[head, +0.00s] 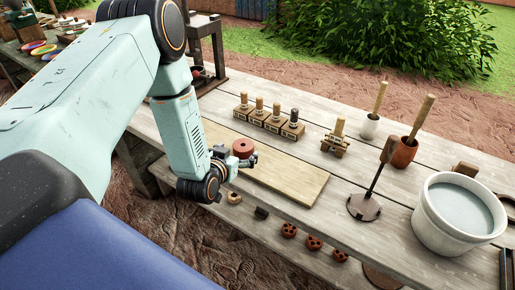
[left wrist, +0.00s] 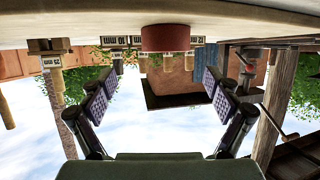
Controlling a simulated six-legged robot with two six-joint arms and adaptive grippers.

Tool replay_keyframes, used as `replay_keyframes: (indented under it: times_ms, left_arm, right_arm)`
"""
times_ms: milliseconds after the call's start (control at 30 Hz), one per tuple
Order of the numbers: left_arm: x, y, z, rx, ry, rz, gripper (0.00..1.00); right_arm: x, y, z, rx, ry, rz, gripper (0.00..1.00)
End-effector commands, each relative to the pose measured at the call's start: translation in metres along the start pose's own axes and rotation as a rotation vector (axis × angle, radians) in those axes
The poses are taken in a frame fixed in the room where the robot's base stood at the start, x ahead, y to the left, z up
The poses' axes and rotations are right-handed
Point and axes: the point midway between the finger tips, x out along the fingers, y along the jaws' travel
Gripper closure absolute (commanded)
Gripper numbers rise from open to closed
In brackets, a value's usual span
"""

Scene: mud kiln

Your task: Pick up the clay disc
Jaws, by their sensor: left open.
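The clay disc (head: 243,146) is a short reddish-brown cylinder lying flat on a pale wooden board (head: 290,180) on the table. My left gripper (head: 238,158) is at the near edge of the board, close beside the disc. In the left wrist view, which is upside down, the clay disc (left wrist: 165,38) shows at top centre, ahead of the open fingers and between their lines. The left gripper (left wrist: 160,85) is empty, its two padded fingers spread wide. Whether a finger touches the disc cannot be told. My right gripper is not in view.
Several wooden stamps (head: 270,118) stand behind the board. A metal stand (head: 364,205), a brown pot (head: 404,152) and a white bucket (head: 455,215) are to the right. Small perforated clay pieces (head: 314,243) lie on the lower front ledge. The board's right part is clear.

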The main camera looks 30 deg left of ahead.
Motion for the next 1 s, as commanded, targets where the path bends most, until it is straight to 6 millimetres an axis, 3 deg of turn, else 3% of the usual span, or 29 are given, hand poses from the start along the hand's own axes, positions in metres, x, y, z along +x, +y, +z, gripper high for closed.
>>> replay_keyframes:
  times_ms: [233,700,1000]
  left_arm:
    - [0.020,-0.008,0.001,-0.001,0.004,-0.010,0.10]
    - [0.072,-0.003,0.007,-0.002,0.002,-0.007,0.10]
    - [0.077,0.000,0.006,-0.003,0.001,-0.006,0.10]
  right_arm:
    - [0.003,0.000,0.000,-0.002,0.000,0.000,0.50]
    - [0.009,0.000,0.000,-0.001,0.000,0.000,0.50]
    - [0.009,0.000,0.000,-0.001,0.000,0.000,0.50]
